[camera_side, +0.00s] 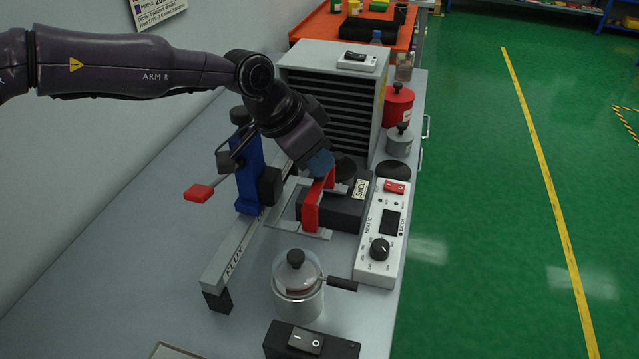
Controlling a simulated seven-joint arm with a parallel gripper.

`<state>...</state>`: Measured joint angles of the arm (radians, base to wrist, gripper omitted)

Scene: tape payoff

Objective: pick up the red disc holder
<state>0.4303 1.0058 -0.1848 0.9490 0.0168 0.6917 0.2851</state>
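A red upright piece (312,208), which looks like the red disc holder, stands beside a black block labelled "SiCd" (345,210). My gripper (322,172) points down at the top of the red piece. Its fingers are too small and dark to make out, so I cannot tell if they touch or hold it.
A blue post (249,178) with a red-tipped lever (199,193) stands on a rail (235,247) at left. A white control box (382,235) is at right. A lidded pot (298,287) and black switch box (310,343) are in front. A slotted cabinet (330,95) stands behind.

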